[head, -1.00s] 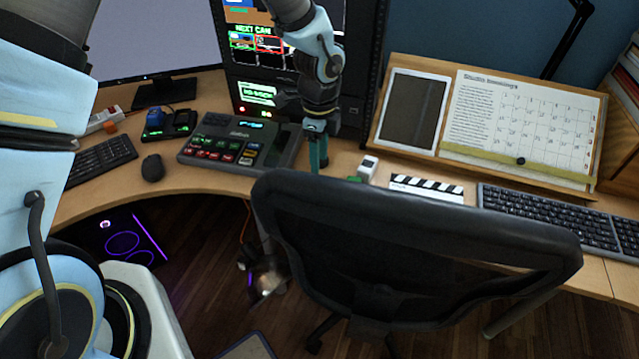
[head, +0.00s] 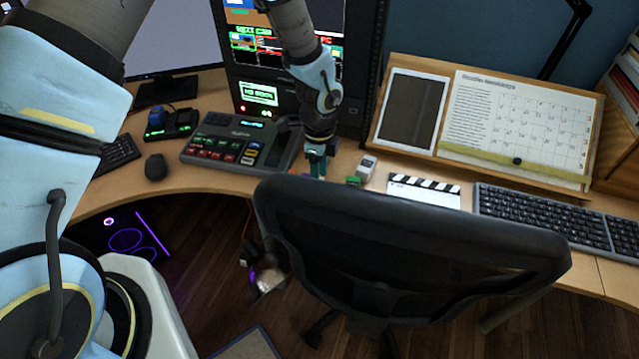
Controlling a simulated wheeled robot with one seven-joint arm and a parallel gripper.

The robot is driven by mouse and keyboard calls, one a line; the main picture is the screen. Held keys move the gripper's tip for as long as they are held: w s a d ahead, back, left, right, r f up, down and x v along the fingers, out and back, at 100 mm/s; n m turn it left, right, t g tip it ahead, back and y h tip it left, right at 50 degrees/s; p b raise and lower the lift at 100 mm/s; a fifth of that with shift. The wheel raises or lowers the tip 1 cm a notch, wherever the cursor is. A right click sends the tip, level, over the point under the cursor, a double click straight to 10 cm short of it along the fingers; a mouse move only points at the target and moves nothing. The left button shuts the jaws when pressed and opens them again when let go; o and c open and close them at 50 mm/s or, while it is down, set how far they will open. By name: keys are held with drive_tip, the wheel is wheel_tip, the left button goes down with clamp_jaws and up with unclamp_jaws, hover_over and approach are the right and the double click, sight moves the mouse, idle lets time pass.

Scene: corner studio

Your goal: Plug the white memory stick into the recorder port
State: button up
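My gripper (head: 317,170) points down over the desk, right of the control panel and in front of the equipment rack. Its teal fingers look close together, but they are too small to tell whether they are open, shut or holding something. A small white block (head: 367,167) with a dark mark stands on the desk to the right of the gripper, apart from it. A small green piece (head: 353,181) lies between them, near the chair back. I cannot tell which is the memory stick. The rack (head: 257,95) has lit screens; no recorder port can be made out.
The chair (head: 400,240) stands against the desk, its back hiding part of the front edge. A control panel (head: 236,143) lies left of the gripper. A clapperboard (head: 425,190), a keyboard (head: 545,215) and a sloped stand with a tablet (head: 414,112) lie to the right.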

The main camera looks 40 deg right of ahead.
drive_tip(key=shift+c, duration=0.3)
clamp_jaws()
drive_tip(key=shift+r, duration=0.15)
wheel_tip(320, 180, up, 10)
drive_tip(key=b, duration=0.2)
drive_tip(key=shift+b, duration=0.3)
idle(0.4)
